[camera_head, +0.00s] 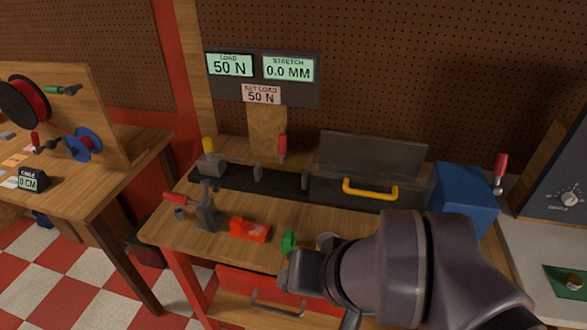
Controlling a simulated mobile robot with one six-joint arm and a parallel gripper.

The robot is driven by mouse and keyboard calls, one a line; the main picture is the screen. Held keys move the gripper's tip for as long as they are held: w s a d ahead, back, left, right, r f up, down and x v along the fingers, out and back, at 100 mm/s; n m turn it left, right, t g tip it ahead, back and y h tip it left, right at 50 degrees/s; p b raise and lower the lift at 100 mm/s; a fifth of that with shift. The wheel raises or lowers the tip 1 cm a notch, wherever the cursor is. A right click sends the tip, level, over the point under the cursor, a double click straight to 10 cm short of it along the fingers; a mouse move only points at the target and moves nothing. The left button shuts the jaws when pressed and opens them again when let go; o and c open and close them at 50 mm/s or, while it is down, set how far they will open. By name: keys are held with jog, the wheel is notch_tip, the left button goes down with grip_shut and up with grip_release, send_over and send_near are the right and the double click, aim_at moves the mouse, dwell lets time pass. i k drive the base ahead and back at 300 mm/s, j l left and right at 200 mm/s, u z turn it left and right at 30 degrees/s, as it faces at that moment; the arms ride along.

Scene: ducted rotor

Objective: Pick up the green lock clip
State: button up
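A small green piece, apparently the green lock clip (288,240), is at the front of the wooden workbench, right of a red-orange part. My gripper (285,275) is at the end of my grey arm, just below the green piece in the picture. The arm comes in from the lower right. The fingers are too small and too hidden to tell whether they are open or shut, or whether they touch the green piece.
The red-orange part (249,229) and a grey clamp with a red handle (207,212) stand left of the green piece. Behind are a black rail (233,184), a clear cover with a yellow handle (370,190) and a blue box (463,200). A red drawer (245,287) is below.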

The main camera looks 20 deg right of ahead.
aim_at(289, 240)
jog(key=i+l+u, duration=0.1)
jog(key=l+u, duration=0.7)
jog(key=l, duration=0.2)
jog(key=i, duration=0.05)
